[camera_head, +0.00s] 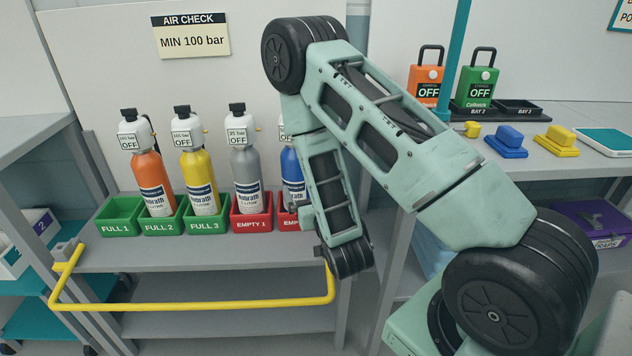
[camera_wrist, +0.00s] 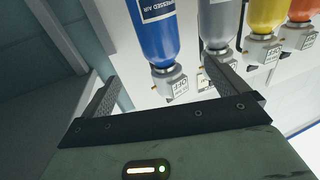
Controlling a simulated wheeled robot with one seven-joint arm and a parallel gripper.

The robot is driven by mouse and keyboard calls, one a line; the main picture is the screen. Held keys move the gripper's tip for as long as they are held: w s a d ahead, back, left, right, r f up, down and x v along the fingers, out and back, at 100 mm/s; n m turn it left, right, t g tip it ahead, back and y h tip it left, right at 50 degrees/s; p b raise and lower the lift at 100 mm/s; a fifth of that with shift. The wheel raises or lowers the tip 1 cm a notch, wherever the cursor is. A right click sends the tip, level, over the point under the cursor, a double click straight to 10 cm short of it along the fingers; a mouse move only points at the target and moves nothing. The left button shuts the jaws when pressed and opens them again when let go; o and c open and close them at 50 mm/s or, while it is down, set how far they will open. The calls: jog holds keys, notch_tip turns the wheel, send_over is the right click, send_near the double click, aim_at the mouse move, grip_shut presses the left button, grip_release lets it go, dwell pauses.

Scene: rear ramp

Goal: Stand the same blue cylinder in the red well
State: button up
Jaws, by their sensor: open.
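The blue cylinder (camera_head: 291,168) stands upright at the right end of the row, over a red well (camera_head: 288,224) whose label reads "EMP" before my arm cuts it off. My arm hides its right side and much of the well, so its seating there is not fully visible. In the wrist view, which looks upside down, the blue cylinder (camera_wrist: 155,38) has its valve head between the lines of my two fingers. My gripper (camera_wrist: 160,68) is open and empty. The blue cylinder appears beyond the fingertips, apart from them. The head view hides my gripper behind the arm.
A grey cylinder (camera_head: 244,160) stands close left in red EMPTY 1 (camera_head: 251,222). Yellow (camera_head: 199,175) and orange (camera_head: 153,180) cylinders stand in green FULL 3 and FULL 2. Green FULL 1 (camera_head: 117,228) is empty. A yellow rail (camera_head: 190,305) runs before the shelf.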

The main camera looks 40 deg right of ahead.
jog(key=p+v, duration=0.2)
jog(key=shift+s+a, duration=0.2)
jog(key=shift+s, duration=0.15)
dwell(0.4)
